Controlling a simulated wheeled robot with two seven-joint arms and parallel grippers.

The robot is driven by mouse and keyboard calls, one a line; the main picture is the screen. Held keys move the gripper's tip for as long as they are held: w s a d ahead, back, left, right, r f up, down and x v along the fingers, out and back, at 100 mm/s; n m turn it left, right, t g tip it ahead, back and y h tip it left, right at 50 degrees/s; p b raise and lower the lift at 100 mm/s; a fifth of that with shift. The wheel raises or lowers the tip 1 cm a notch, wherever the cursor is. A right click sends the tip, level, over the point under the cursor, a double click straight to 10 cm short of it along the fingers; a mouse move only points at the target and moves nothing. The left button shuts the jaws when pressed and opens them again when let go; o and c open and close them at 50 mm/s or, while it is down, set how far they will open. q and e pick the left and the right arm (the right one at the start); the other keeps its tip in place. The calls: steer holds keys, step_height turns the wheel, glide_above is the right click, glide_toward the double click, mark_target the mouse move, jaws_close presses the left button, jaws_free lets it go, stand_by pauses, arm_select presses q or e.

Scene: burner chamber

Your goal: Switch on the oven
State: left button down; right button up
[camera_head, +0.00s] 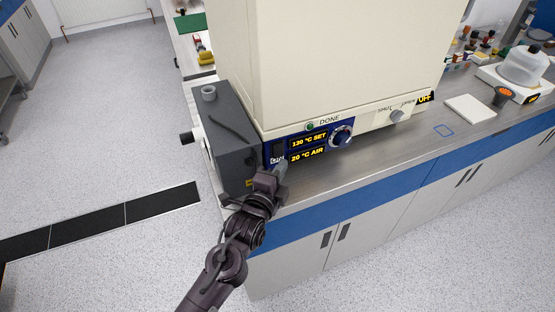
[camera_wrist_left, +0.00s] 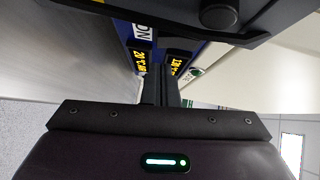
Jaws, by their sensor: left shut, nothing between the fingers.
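The oven (camera_head: 330,60) is a large cream box on the bench. Its blue front panel (camera_head: 267,150) has two yellow displays reading "130 °C SET" (camera_head: 309,141) and "20 °C AIR" (camera_head: 307,154). A round dial (camera_head: 341,135) is to their right, and a green lamp (camera_head: 310,126) marked DONE is above. My left gripper (camera_head: 280,166) is shut and empty at the panel's lower left, hiding part of it. In the left wrist view, its closed fingers (camera_wrist_left: 160,85) point at the panel between the two displays; contact is unclear. My right gripper is not in view.
A dark grey unit (camera_head: 228,140) stands against the oven's left side. A white knob (camera_head: 397,116) and a yellow OFF display (camera_head: 425,98) are at the right of the front. The bench front strip is clear.

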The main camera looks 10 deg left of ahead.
arm_select(q)
steer(key=shift+w+a+f, duration=0.1)
steer(key=shift+w+a, duration=0.4)
steer(key=shift+w, duration=0.35)
steer(key=shift+w+a, duration=0.15)
steer(key=shift+w, duration=0.05)
steer(key=shift+f, duration=0.1)
